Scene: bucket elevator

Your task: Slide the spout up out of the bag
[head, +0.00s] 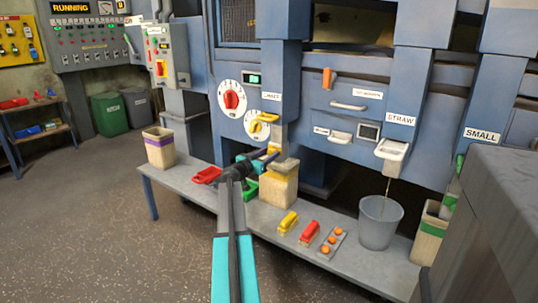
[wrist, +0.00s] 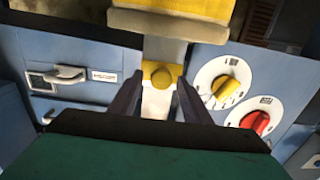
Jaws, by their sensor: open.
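The pale bag (head: 280,187) stands on the bench under the left chute of the blue machine. In the wrist view, which is upside down, the bag's top (wrist: 168,28) is at the upper edge. The pale spout (wrist: 155,103) runs between the bag and the machine, with a yellow knob (wrist: 161,75) on it. How deep its end sits in the bag is hidden. My gripper (head: 262,157) is just above the bag's front left. In the wrist view my gripper (wrist: 157,88) is open, one finger on each side of the spout and knob; contact cannot be told.
The grey bench (head: 262,222) holds a purple-banded bag (head: 159,148), a red tray (head: 206,175), yellow and red items (head: 310,233), a tray of orange balls (head: 332,240), and a grey bucket (head: 379,224). Open floor lies left.

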